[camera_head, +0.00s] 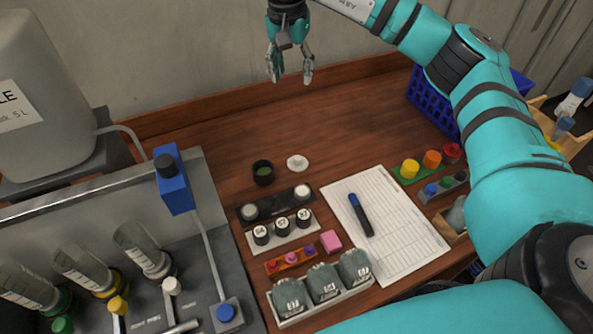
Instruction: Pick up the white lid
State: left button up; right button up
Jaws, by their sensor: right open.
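The white lid (297,162) is a small round disc with a raised middle. It lies on the wooden table, just right of a small black open jar (263,172) with green contents. My right gripper (290,80) hangs at the top of the view, pointing down, with its fingers apart and nothing between them. It is above and behind the lid in the picture, clear of it. My left gripper is not in view.
Racks with black-and-white vials (282,228) and grey-green jars (322,284) stand in front of the lid. A paper sheet (400,240) with a blue marker (361,215) lies to the right. A blue crate (432,106) stands at right. The table behind the lid is clear.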

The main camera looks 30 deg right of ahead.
jog(key=b, duration=1)
send_near(298, 157)
jog(key=f, duration=0.2)
jog(key=f+p, duration=0.1)
jog(key=f, duration=0.1)
jog(key=shift+w, duration=0.2)
jog(key=shift+d+f+p, duration=0.15)
jog(key=shift+f+p, duration=0.4)
jog(key=f, duration=0.4)
jog(key=shift+w+d+p, duration=0.2)
jog(key=shift+d+p, duration=0.1)
jog(key=shift+p, duration=0.1)
jog(key=c, duration=0.9)
